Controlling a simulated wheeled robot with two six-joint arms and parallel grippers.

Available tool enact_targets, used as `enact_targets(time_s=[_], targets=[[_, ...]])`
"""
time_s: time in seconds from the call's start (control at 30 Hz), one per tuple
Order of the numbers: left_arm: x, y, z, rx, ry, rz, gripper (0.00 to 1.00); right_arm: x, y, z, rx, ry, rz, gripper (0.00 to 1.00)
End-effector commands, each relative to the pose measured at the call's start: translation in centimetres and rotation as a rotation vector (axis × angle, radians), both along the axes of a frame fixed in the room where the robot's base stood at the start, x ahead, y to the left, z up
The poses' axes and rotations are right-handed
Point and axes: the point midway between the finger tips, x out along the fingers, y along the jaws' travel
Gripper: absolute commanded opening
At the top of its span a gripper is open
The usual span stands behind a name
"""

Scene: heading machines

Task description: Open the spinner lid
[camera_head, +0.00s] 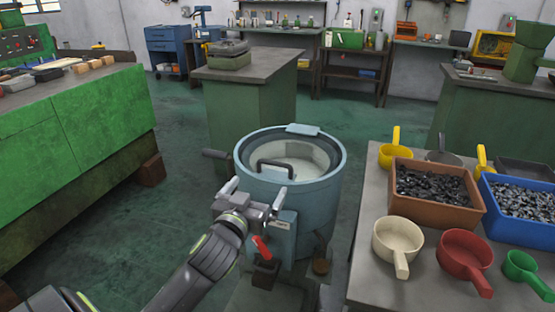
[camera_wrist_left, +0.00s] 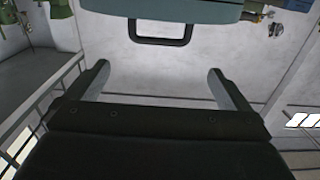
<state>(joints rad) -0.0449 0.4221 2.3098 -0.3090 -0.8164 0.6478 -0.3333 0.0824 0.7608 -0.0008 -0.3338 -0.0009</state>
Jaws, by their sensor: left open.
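The spinner (camera_head: 317,205) is a round light-blue drum standing in the middle of the head view. A dark U-shaped handle (camera_head: 273,164) stands up near the front of its top. The lid's outline is hard to tell from the pale area inside the rim. A blue block sits at the far rim. My left gripper (camera_head: 255,192) is open and empty at the front left of the drum, short of the handle and apart from it. In the left wrist view the handle (camera_wrist_left: 160,42) shows beyond and between the two open fingers (camera_wrist_left: 158,85). My right gripper is not in view.
A red-handled lever (camera_head: 261,246) stands in front of the drum. At right, a table (camera_head: 372,285) carries scoops, a brown bin (camera_head: 440,215) and a blue bin (camera_head: 500,228) of small parts. A green machine (camera_head: 75,150) stands at left.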

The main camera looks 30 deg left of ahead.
Motion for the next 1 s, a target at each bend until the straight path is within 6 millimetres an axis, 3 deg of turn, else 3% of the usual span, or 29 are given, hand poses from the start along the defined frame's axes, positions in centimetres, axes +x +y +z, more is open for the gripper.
enact_targets(time_s=[0.3, 0.6, 0.8, 1.0], targets=[[6.4, 1.5, 0.0, 0.000, -0.001, 0.000, 1.00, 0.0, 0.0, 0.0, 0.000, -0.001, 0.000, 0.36], [11.3, 2.7, 0.0, 0.000, 0.001, -0.001, 1.00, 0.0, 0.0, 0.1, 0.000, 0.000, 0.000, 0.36], [13.1, 3.1, 0.0, 0.000, 0.001, -0.001, 1.00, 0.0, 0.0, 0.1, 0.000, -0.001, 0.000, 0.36], [13.6, 3.2, -0.1, 0.000, 0.001, -0.001, 1.00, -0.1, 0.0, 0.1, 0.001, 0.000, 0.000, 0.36]])
